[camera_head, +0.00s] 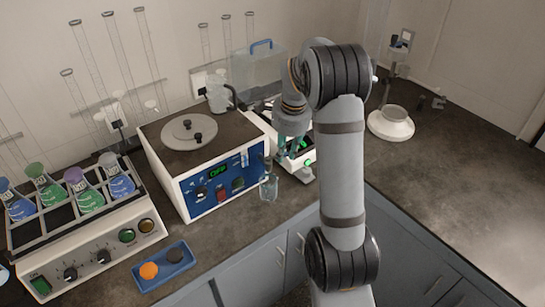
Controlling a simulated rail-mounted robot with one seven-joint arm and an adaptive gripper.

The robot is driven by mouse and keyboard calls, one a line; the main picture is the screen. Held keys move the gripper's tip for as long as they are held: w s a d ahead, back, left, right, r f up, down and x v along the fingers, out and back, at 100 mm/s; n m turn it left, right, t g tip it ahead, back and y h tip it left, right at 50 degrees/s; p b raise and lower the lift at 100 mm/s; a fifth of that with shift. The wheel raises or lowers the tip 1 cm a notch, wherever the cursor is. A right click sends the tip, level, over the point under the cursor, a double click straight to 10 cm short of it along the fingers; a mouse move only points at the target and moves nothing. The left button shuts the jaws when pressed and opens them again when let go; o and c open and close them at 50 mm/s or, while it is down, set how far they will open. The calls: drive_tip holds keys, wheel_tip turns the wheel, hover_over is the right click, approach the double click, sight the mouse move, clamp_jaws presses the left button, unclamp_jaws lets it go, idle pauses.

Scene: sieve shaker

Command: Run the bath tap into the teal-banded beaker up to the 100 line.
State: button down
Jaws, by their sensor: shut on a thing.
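The water bath (205,165) is a white box with a blue front panel, a green-lit display and a round grey lid. Its small dark tap (266,160) is at the right end of the front. A clear, bluish beaker (268,187) shows just below the tap, in front of the bath's right corner. No teal band or 100 line is readable on it, and I cannot tell any water level. My gripper (291,146) points down just right of the tap, above and right of this beaker. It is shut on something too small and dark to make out. Teal shows around its fingers.
A white device (302,168) with green lights stands behind my gripper. A shaker (95,240) with several coloured flasks is at left, beside a blue tray (165,268). A white-based stand (391,125) is at back right. The bench on the right is clear.

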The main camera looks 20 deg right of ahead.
drive_tip(key=shift+w+r, duration=0.1)
drive_tip(key=c, duration=1.5)
unclamp_jaws()
drive_tip(key=shift+c, duration=0.2)
wheel_tip(320, 180, up, 12)
drive_tip(key=s, duration=0.2)
drive_tip(key=shift+s, duration=0.25)
